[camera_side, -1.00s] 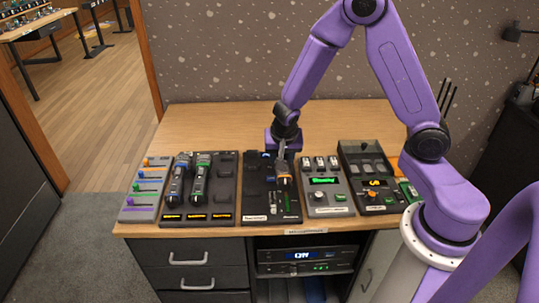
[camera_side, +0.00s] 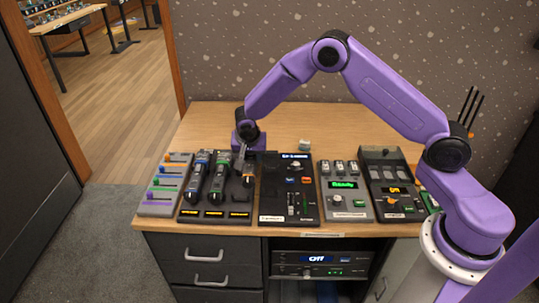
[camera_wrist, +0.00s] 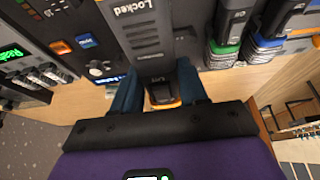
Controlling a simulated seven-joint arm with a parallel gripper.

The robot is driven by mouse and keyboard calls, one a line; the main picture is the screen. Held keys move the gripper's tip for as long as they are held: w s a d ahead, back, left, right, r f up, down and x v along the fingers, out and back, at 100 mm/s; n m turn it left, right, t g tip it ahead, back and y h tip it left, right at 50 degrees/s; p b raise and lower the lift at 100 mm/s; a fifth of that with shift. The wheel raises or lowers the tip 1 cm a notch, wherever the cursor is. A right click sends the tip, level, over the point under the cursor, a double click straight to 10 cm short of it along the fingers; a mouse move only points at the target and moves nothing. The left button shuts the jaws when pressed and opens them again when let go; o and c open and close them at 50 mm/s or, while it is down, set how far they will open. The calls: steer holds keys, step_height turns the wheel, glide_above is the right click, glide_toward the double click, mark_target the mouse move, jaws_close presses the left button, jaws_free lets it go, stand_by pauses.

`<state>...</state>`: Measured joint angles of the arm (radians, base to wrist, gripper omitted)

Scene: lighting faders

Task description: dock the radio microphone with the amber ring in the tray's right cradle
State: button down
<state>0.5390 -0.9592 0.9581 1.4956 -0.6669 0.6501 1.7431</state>
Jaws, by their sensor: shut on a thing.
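The microphone with the amber ring (camera_side: 248,181) is dark and lies lengthwise over the right cradle of the black tray (camera_side: 228,217). My gripper (camera_side: 243,158) is shut on its rear end. In the wrist view my gripper (camera_wrist: 160,92) has a finger on either side of the microphone, with the amber ring (camera_wrist: 165,104) between them and "Locked" (camera_wrist: 133,8) lit beyond. Whether the microphone is fully seated I cannot tell. The blue-ringed microphone (camera_side: 199,168) and green-ringed microphone (camera_side: 219,178) lie in the left and middle cradles. Most of the right cradle is hidden.
A fader panel (camera_side: 165,188) stands left of the tray. A black console (camera_side: 273,190) stands close on its right, then a grey box (camera_side: 343,192) with a green display and a dark unit (camera_side: 390,180). A small pale object (camera_side: 304,145) lies behind. The back desk (camera_side: 350,125) is mostly clear.

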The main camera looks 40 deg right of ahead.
steer(key=shift+w+a+f, duration=0.25)
steer(key=shift+w+f, duration=0.25)
steer(key=shift+f, duration=0.65)
steer(key=shift+w+a+f, duration=0.2)
steer(key=shift+w+f, duration=0.25)
steer(key=shift+f, duration=0.65)
steer(key=shift+w+a+f, duration=0.25)
steer(key=shift+w+f, duration=0.25)
steer(key=shift+f, duration=0.65)
steer(key=shift+f, duration=0.55)
steer(key=c, duration=0.5)
jaws_free()
steer(key=c, duration=0.4)
steer(key=shift+r, duration=2.95)
steer(key=shift+s+r, duration=0.1)
